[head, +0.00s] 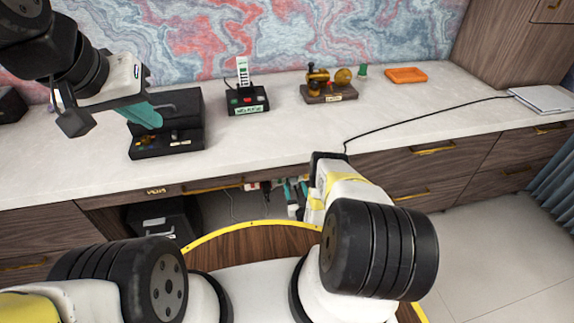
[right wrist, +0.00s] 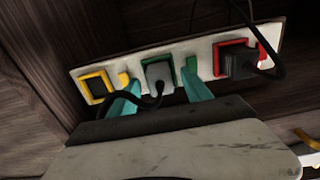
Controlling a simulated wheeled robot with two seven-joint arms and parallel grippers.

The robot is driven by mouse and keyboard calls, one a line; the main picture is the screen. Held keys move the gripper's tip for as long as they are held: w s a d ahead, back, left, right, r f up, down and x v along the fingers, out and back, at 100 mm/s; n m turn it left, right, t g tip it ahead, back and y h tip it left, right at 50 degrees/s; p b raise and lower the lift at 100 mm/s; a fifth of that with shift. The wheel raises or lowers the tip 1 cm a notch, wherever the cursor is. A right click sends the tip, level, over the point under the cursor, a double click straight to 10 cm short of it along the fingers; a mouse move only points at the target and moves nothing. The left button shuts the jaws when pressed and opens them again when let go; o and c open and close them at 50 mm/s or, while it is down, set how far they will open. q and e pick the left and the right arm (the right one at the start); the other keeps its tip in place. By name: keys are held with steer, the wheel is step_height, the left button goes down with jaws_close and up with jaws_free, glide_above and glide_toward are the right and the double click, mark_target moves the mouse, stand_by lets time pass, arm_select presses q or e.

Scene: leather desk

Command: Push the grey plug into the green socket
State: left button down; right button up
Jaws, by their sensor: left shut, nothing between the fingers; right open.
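In the right wrist view the grey plug (right wrist: 159,74) sits at the green socket (right wrist: 158,58), the middle one on a white strip. The plug covers most of the socket's face, and I cannot tell how far in it is. A dark cord hangs from the plug and curls left. My right gripper (right wrist: 160,80) is open, its teal fingers on either side of the plug; whether they touch it is unclear. In the head view this gripper (head: 294,187) is below the counter edge. My left gripper (head: 147,117) is shut and empty above the counter at the left.
The white strip (right wrist: 204,52) also has an empty yellow socket (right wrist: 95,86) and a red socket (right wrist: 217,50) with a dark plug (right wrist: 238,62). On the counter (head: 300,125) stand a black box (head: 165,145), a small switch device (head: 247,100) and an orange tray (head: 406,75).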

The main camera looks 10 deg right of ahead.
steer(key=s, duration=0.7)
steer(key=shift+d, duration=0.15)
